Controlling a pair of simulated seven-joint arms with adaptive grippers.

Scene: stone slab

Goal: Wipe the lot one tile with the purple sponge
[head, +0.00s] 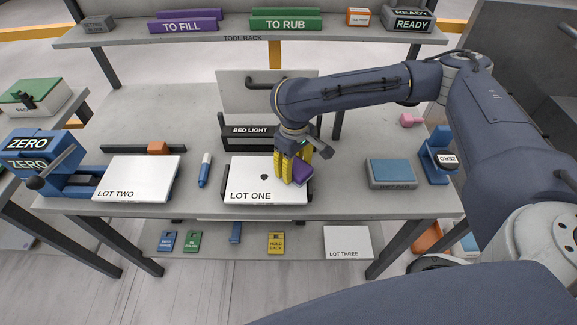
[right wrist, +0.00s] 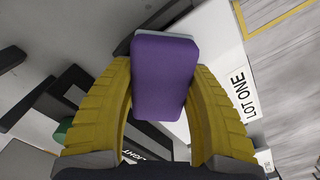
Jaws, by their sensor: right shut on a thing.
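The lot one tile (head: 245,183) is a white square plate on the bench, labelled LOT ONE, with a small dark spot (head: 264,177) near its middle. My right gripper (head: 294,172) has yellow fingers and is over the tile's right part. It is shut on the purple sponge (head: 302,173). In the right wrist view the purple sponge (right wrist: 165,78) sits between the two yellow fingers, and part of the tile with its label (right wrist: 238,98) shows beside it. I cannot tell whether the sponge touches the tile. My left gripper is not in view.
A black BED LIGHT bar (head: 250,136) stands behind the tile. A blue-white marker (head: 204,170) and the lot two tile (head: 139,178) lie to the left. A blue-topped grey block (head: 391,173) sits to the right. A lower shelf holds several tags and the lot three tile (head: 347,242).

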